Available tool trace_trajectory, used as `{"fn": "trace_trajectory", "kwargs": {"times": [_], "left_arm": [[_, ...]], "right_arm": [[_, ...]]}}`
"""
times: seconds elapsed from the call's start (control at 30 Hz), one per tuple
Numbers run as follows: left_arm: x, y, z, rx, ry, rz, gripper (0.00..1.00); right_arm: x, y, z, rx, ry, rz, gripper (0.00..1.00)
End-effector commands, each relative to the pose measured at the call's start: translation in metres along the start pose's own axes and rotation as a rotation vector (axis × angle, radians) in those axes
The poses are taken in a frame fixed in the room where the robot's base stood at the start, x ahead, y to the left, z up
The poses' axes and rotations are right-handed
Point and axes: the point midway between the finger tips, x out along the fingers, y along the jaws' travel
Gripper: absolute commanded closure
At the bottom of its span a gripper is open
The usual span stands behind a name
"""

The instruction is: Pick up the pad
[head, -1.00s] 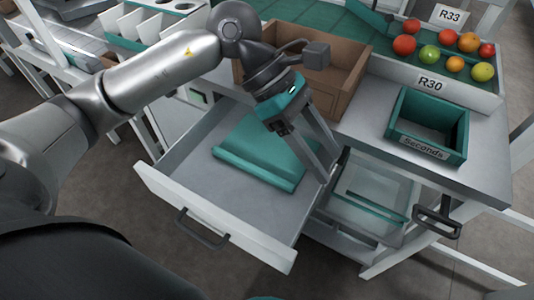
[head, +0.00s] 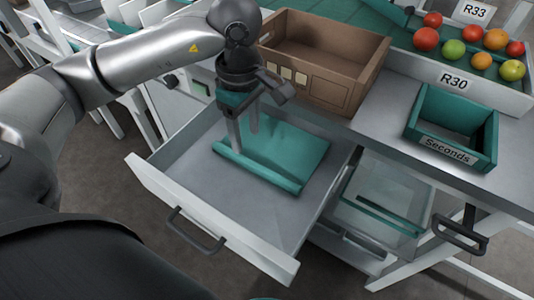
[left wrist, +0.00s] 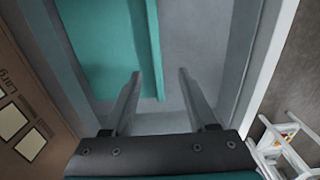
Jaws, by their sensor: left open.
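The teal pad (head: 292,150) lies flat in the open drawer (head: 205,205), with a thick raised edge along its near side. In the left wrist view the pad (left wrist: 98,45) fills the upper left, and its raised edge runs up between the fingertips in the picture. My left gripper (head: 245,145) points down over the pad's left part, near its raised edge. In the left wrist view the left gripper (left wrist: 160,73) is open and empty. I cannot tell how far the tips are above the pad. My right gripper is not in view.
A brown cardboard box (head: 325,60) stands on the counter just behind the drawer. A teal "Seconds" bin (head: 450,145) is to its right, below a tray of tomatoes (head: 480,45). The drawer's walls surround the pad; bare drawer floor shows at its near side.

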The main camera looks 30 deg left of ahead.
Motion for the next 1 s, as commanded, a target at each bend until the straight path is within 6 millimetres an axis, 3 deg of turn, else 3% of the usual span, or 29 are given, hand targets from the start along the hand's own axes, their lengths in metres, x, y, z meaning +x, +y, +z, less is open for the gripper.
{"fn": "trace_trajectory", "kwargs": {"times": [0.2,0.57,1.0], "left_arm": [[0.029,0.000,0.001,0.000,-0.001,-0.003,0.43],[0.044,0.001,0.002,0.001,-0.002,-0.001,0.43],[0.085,0.006,0.005,0.000,-0.001,-0.002,0.43]], "right_arm": [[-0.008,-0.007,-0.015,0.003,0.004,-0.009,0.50],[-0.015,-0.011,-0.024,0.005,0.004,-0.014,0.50],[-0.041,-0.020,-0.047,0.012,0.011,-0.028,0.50]]}}
